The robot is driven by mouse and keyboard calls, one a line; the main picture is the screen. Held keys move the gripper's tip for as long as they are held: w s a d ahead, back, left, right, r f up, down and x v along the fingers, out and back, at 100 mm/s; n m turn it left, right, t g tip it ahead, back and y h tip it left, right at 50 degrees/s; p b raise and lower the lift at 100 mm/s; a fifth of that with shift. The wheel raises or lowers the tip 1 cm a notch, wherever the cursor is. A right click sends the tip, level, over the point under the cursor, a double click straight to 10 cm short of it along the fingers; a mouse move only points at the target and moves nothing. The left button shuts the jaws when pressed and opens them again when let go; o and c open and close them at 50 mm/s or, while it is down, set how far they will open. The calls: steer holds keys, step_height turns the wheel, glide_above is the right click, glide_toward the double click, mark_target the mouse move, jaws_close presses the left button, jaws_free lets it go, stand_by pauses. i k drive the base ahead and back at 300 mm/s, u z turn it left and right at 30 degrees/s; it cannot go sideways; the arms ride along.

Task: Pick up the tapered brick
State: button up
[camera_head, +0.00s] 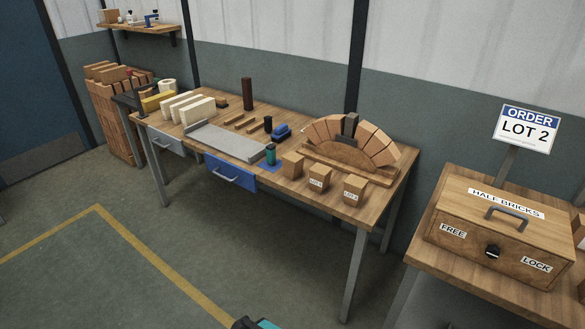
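A brick arch (388,150) of wedge-shaped orange bricks stands on a wooden form at the right end of the long workbench. A dark grey tapered piece (349,127) stands at its crown. In front of the arch are three separate bricks: a left one (292,165) with no label showing, a middle one (318,173) and a right one (354,184), both with white labels too small to read. I cannot tell surely from here which of these is tapered. My gripper is not recognisable; only a dark and teal part shows at the bottom edge.
The workbench (225,110) also holds cream blocks (198,110), a grey tray (232,141), and small blue and dark tools. A blue drawer (230,173) is in its front. A wooden "HALF BRICKS" box (470,240) with a padlock stands on the right table. The floor in front is clear.

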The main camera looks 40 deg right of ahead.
mark_target(292, 162)
steer(key=u, duration=0.05)
steer(key=k, duration=0.65)
steer(key=u, duration=0.3)
steer(key=i, duration=1.55)
steer(key=z, duration=0.35)
